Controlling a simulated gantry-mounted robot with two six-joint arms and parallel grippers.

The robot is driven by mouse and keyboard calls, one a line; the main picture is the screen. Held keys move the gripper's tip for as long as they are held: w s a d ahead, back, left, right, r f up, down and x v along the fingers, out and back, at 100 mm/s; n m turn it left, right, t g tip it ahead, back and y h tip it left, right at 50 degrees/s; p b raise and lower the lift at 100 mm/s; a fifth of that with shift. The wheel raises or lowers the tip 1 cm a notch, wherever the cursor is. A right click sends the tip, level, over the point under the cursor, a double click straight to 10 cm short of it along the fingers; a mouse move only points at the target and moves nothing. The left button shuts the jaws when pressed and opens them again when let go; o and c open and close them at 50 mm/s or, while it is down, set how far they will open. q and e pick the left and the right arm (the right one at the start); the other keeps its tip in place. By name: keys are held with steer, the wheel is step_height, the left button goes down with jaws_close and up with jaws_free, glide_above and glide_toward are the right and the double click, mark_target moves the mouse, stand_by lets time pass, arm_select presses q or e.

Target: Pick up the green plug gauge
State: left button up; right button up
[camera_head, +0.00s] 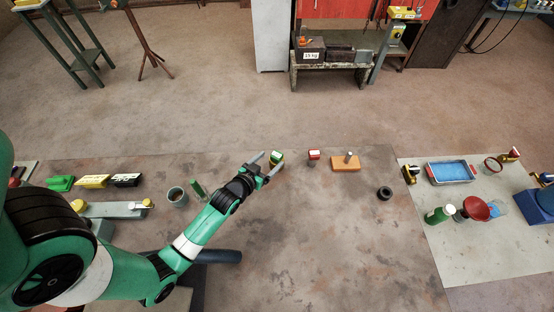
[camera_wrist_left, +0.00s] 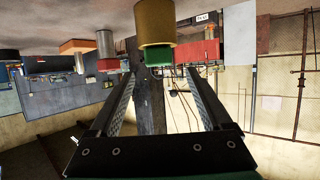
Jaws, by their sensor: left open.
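The green plug gauge (camera_head: 277,157), with a green end on top, stands upright near the far edge of the table. In the left wrist view, which is upside down, it shows as a brass-coloured cylinder (camera_wrist_left: 155,22) with a green end (camera_wrist_left: 158,57). My left gripper (camera_head: 267,163) is open and empty, with its fingers pointing toward the gauge. In the left wrist view the gauge lies ahead of the gap between the fingertips (camera_wrist_left: 160,76). I cannot tell whether a finger touches it. My right gripper is not in view.
A red-topped gauge (camera_head: 313,157) and an orange block (camera_head: 345,164) with a silver pin stand to the right. A black ring (camera_head: 384,193) lies farther right. A green cylinder (camera_head: 198,189) and a cup (camera_head: 177,196) stand left of my forearm.

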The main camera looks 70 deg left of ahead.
mark_target(275, 156)
arm_select(q)
steer(key=b+x, duration=0.1)
steer(key=x, duration=0.4)
steer(key=shift+w+a+f, duration=0.1)
steer(key=shift+w+f, duration=0.2)
steer(key=shift+f, duration=0.05)
jaws_close()
